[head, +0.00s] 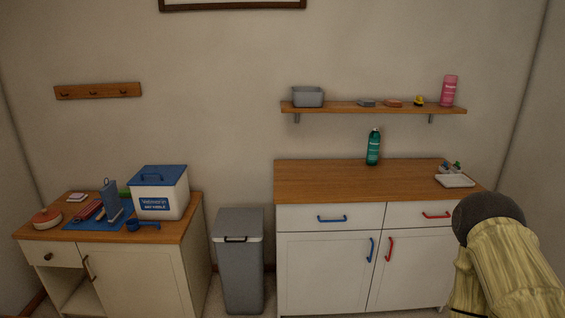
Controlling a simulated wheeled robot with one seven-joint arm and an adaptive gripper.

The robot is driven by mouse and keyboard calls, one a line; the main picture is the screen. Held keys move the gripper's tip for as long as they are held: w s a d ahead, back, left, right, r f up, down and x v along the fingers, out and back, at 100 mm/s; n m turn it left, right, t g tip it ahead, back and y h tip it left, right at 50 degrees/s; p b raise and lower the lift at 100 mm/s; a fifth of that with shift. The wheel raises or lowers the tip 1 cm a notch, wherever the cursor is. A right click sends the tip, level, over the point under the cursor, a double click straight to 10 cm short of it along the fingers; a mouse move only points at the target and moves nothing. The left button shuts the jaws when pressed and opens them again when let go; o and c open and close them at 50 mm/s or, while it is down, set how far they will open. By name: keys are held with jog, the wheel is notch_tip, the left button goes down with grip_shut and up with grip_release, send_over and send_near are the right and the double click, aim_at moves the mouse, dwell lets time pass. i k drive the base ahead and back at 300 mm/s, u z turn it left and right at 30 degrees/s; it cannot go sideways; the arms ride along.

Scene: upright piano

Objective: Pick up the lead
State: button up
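I cannot make out the lead for certain. A dark red, strap-like item (90,208) lies on a blue mat (88,225) on the left cabinet and may be it, but it is too small to tell. A round red and white item (47,218) sits left of the mat; I cannot tell whether it is a bowl or something coiled. Part of my arm shows at the lower right, in front of the right cabinet. My gripper's fingers are not in view.
A white bin with a blue lid (160,192) and a blue scoop (142,224) stand right of the mat. A grey bin (239,262) stands between the cabinets. The right cabinet (330,183) holds a green bottle (373,148) and white tray (455,181). Wall hooks (98,91) are empty.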

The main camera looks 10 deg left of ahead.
aim_at(84, 214)
jog(key=u, duration=0.6)
jog(key=i, duration=1.55)
jog(key=u, duration=0.85)
